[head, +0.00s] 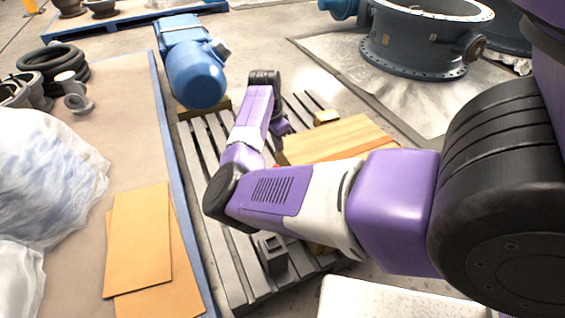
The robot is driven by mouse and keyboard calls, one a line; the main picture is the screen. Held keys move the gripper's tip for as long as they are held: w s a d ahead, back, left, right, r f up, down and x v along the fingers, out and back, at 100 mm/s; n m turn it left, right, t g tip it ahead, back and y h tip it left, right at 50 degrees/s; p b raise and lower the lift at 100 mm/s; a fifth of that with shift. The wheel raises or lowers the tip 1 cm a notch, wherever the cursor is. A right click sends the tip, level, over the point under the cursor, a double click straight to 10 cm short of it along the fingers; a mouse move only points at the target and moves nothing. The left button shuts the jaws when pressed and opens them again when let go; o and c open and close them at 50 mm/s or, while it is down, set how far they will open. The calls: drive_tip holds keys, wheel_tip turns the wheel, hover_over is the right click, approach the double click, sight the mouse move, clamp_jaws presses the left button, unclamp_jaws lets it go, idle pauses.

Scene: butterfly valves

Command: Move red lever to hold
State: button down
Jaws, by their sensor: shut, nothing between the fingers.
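An orange-red strip (350,151) shows on a light wooden board (338,137) behind my purple arm. It may be the red lever, but my arm covers much of it and I cannot tell its angle. No valve body is clearly seen near it. My arm crosses from the right, bends at the left and reaches away to a black wrist joint. A small purple part of my gripper (281,127) shows just below that joint. Its fingertips are not distinct. It is shut and empty, to the upper left of the board, and I cannot tell if it touches anything.
A slatted grey pallet (205,150) lies under my arm, with a blue motor (196,72) at its far end and a small grey block (272,254) nearer. Cardboard sheets (140,240) and plastic wrap lie left. A large flanged ring (420,40) stands behind right.

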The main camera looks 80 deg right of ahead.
sight(275, 166)
drive_tip(key=f+b, duration=0.1)
drive_tip(key=f, duration=0.2)
drive_tip(key=d+f+b, duration=0.1)
drive_tip(key=f, duration=0.2)
drive_tip(key=s+f+b, duration=0.1)
drive_tip(key=f, duration=0.2)
drive_tip(key=shift+d+f, duration=0.35)
drive_tip(key=shift+f, duration=0.05)
drive_tip(key=shift+w+a, duration=0.1)
drive_tip(key=shift+w+a+r+g+h, duration=0.3)
drive_tip(key=shift+w+a+g+h, duration=0.2)
drive_tip(key=shift+w+g, duration=0.1)
drive_tip(key=shift+w+a+r+g+h+b, duration=0.1)
drive_tip(key=shift+w+a+g+h+b, duration=0.3)
drive_tip(key=shift+w, duration=0.1)
drive_tip(key=w+a+g+h+b, duration=0.2)
drive_tip(key=w+a+g+b, duration=0.1)
drive_tip(key=w+a+b, duration=0.1)
drive_tip(key=shift+w+h+b, duration=0.4)
drive_tip(key=shift+w+b, duration=0.2)
drive_tip(key=shift+b, duration=0.55)
drive_tip(key=shift+w+a, duration=0.1)
drive_tip(key=shift+a, duration=0.05)
